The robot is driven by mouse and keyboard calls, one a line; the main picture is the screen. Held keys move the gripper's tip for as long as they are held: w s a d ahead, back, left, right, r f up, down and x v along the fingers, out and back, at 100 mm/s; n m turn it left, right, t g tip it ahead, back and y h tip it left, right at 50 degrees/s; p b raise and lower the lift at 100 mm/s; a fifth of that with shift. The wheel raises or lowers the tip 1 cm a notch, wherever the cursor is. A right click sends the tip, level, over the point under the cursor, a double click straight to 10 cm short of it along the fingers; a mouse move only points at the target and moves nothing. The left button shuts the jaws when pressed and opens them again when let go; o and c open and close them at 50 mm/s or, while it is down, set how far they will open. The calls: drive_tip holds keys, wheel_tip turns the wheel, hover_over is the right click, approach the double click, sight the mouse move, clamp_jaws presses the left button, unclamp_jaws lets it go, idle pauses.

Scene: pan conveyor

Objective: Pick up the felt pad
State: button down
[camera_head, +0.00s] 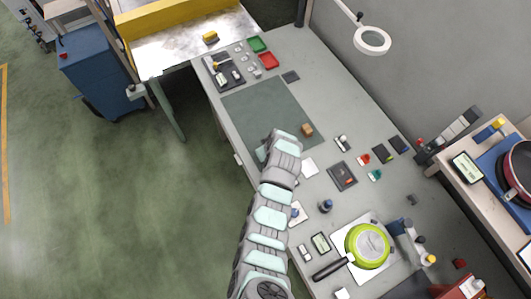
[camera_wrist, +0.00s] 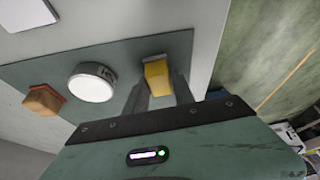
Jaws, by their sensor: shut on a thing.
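The felt pad, as far as I can tell, is the small yellow block (camera_wrist: 157,78) with a greyish end, between my fingers in the wrist view. My gripper (camera_wrist: 157,88) is shut on it, one finger on each side. The pad is over or on the dark green mat (camera_wrist: 120,58); I cannot tell whether it is lifted. In the head view my arm hides the pad and the fingers, and my wrist (camera_head: 283,145) is over the mat's near edge.
A white round disc (camera_wrist: 92,82) and a brown block (camera_wrist: 43,100) stand left of my fingers. The brown block also shows in the head view (camera_head: 306,130). A lime-green pan (camera_head: 367,246) and several small tools lie nearer. The mat's far part is clear.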

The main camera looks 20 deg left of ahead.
drive_tip(key=shift+r, duration=0.15)
drive_tip(key=shift+w+r, duration=0.15)
drive_tip(key=shift+r, duration=0.35)
wheel_tip(320, 180, up, 19)
drive_tip(key=shift+f, duration=0.15)
drive_tip(key=c, duration=1.6)
unclamp_jaws()
clamp_jaws()
